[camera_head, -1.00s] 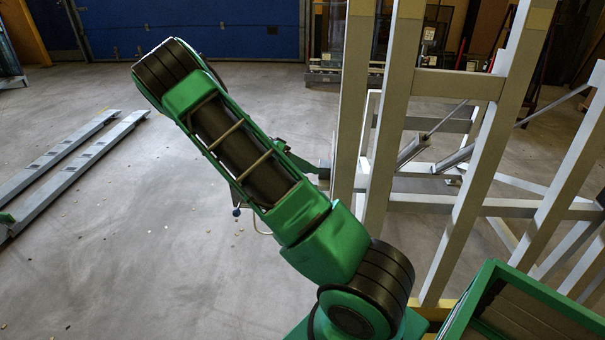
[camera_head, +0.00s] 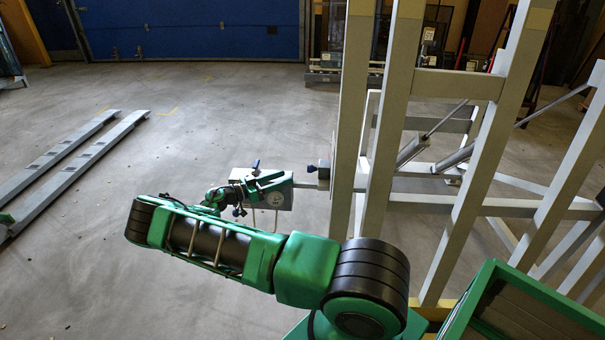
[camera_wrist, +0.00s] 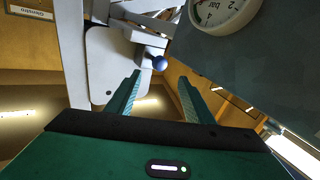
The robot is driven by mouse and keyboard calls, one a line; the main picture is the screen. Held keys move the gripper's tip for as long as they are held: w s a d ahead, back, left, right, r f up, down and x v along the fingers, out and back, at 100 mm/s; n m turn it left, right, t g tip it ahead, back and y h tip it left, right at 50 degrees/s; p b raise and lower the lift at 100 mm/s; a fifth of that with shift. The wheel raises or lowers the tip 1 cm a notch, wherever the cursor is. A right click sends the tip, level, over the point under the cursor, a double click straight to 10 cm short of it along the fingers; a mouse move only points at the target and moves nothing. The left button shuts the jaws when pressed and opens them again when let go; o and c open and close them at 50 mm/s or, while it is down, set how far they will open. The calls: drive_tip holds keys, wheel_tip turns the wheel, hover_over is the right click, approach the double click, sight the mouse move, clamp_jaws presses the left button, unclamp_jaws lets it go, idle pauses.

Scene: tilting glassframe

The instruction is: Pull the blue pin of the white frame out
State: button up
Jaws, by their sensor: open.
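The white frame (camera_head: 346,120) stands right of my arm in the head view, with tall upright beams. The blue pin shows as a round dark blue knob (camera_wrist: 160,63) on a short metal stem beside a pale plate (camera_wrist: 108,62) of the frame in the wrist view. It appears as a small dark blue spot (camera_head: 323,173) at the frame's left side in the head view. My gripper (camera_wrist: 158,78) is open and empty. Its two green fingers point toward the knob, which sits just past the fingertips and between them. The gap in depth is hard to judge.
A grey panel with a round gauge (camera_wrist: 218,10) fills the upper right of the wrist view. Grey struts (camera_head: 412,150) cross behind the uprights. Two long grey rails (camera_head: 75,160) lie on the floor at left. The floor between them and the frame is clear.

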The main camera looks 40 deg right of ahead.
sight(312, 169)
drive_tip(key=x, duration=1)
drive_tip(key=shift+s+d, duration=0.1)
